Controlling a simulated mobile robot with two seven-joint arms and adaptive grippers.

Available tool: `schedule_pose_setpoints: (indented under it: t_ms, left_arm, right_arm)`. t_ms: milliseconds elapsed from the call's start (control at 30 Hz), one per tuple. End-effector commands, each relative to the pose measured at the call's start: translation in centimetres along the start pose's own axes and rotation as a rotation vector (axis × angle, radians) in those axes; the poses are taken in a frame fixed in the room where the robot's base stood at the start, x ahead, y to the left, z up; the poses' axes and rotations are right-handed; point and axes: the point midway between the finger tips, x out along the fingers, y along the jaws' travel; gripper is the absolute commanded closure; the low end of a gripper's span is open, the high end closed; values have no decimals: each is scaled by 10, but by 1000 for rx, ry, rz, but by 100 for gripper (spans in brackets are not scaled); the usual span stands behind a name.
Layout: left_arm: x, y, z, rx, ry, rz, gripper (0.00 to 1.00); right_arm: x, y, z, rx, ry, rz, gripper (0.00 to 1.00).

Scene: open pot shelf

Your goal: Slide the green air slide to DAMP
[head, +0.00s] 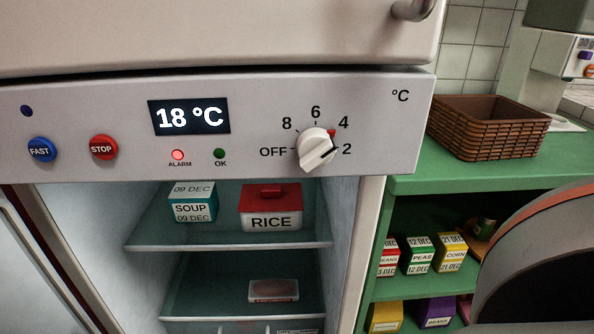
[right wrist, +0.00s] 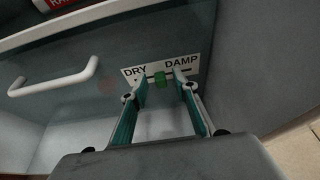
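The green air slide (right wrist: 159,78) is a small block on a short track under a white DRY / DAMP label (right wrist: 133,71) in the right wrist view. DRY is on the left and DAMP on the right; the slide sits near the middle of the track. My right gripper (right wrist: 160,82) is open, with one fingertip on each side of the slide. I cannot tell whether either finger touches it. The slide does not show in the head view. My left gripper is in neither view.
A white drawer handle (right wrist: 55,82) is left of the slide. In the head view, the fridge panel has a white dial (head: 315,149), an 18 °C display (head: 189,117) and a lit red alarm lamp (head: 178,154). A basket (head: 485,128) stands on the green shelf unit at right.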

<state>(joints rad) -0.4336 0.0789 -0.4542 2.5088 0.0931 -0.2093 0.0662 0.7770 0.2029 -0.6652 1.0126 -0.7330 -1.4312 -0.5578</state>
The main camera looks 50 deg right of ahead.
Motion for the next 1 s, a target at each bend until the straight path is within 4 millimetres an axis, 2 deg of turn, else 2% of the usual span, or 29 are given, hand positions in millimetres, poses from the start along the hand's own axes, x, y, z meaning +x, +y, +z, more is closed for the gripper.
schedule_pose_setpoints:
  t_ms: [633, 800, 1000]
  left_arm:
    - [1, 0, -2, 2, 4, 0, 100]
    - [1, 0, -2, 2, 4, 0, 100]
    - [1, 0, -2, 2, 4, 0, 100]
  right_arm:
    - [-32, 0, 76, 2, 0, 0, 71]
    - [-35, -1, 85, -1, -1, -1, 71]
    - [-36, -1, 87, -2, -1, -1, 71]
